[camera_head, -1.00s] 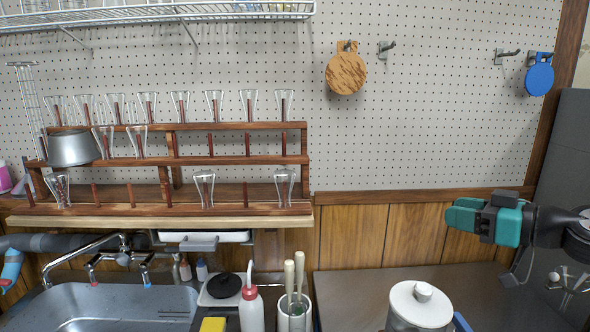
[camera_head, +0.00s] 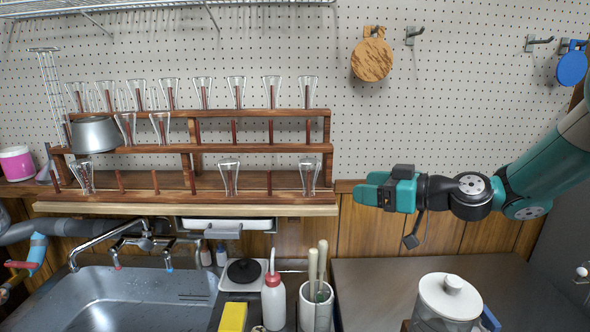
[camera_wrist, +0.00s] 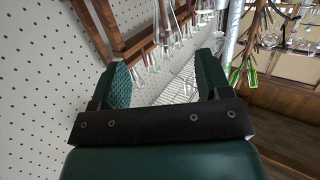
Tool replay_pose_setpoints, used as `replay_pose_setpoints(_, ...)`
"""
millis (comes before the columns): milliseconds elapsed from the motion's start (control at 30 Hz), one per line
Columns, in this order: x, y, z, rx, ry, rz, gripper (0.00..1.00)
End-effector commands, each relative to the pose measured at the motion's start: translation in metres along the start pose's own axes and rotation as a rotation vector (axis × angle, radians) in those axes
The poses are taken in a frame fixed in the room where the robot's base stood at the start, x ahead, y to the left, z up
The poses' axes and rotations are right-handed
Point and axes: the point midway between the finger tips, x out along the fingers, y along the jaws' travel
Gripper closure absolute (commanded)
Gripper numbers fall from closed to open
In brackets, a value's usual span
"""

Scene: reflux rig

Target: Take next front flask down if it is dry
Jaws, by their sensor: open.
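A wooden peg rack (camera_head: 250,205) with three tiers stands on a ledge against the pegboard. On its front tier are three clear flasks, upside down on pegs: a left one (camera_head: 82,178), a middle one (camera_head: 229,178) and a right one (camera_head: 309,178). I cannot tell whether their glass is wet or dry. More flasks stand on the middle tier (camera_head: 160,127) and the top tier (camera_head: 237,92). My gripper (camera_head: 364,189) is right of the rack, apart from the right front flask. In the wrist view my gripper (camera_wrist: 163,80) is open and empty, with rack and glass beyond it.
A metal pot (camera_head: 93,136) hangs over the middle tier's left end. Below the rack are a sink (camera_head: 140,300), a red-capped bottle (camera_head: 273,302) and a brush holder (camera_head: 316,308). A lidded jar (camera_head: 447,302) stands on the steel counter (camera_head: 390,275), which is otherwise mostly clear.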

Motion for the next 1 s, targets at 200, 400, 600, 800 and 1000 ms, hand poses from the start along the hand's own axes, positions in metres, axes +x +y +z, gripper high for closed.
replay_pose_setpoints(200, 0.053, -0.003, -0.005, 0.000, -0.001, -0.007, 0.29)
replay_pose_setpoints(400, 0.085, -0.002, -0.003, -0.001, 0.000, -0.004, 0.29)
replay_pose_setpoints(600, 0.099, -0.003, -0.003, -0.001, 0.000, -0.004, 0.29)
replay_pose_setpoints(800, 0.130, -0.008, -0.004, 0.000, 0.000, -0.006, 0.29)
replay_pose_setpoints(1000, 0.145, -0.007, -0.001, 0.000, 0.000, -0.004, 0.29)
